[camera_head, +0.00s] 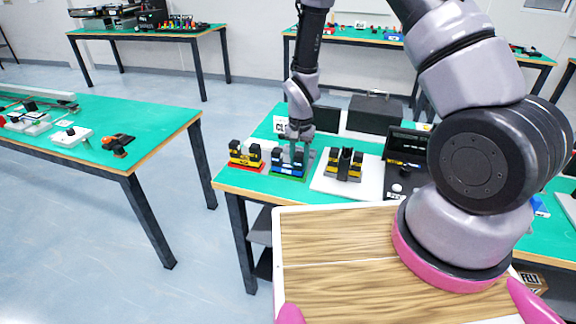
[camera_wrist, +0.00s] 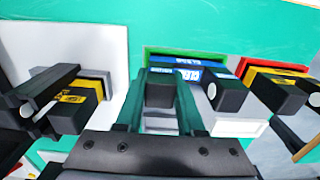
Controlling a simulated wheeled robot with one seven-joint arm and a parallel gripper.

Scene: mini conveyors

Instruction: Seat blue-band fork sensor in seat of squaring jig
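The blue-band fork sensor (camera_wrist: 213,75) lies in a green-edged holder (camera_wrist: 150,50) in the wrist view, its dark prongs toward the camera. In the head view it (camera_head: 288,163) is partly hidden under my gripper (camera_head: 291,148). My gripper's teal fingers (camera_wrist: 160,76) stand on either side of one dark prong, low at the holder; whether they press on it is unclear. A white board (camera_head: 321,183) on the right carries a dark upright and a yellow-band part (camera_head: 343,174); it appears to be the squaring jig. The seat cannot be made out clearly.
A yellow-band fork sensor (camera_head: 244,151) sits in a red holder (camera_head: 246,167) close on the left. A black-panelled box (camera_head: 404,150) stands right of the white board, and a dark case (camera_head: 375,113) stands behind. Open green tabletop (camera_head: 236,182) shows at the front left.

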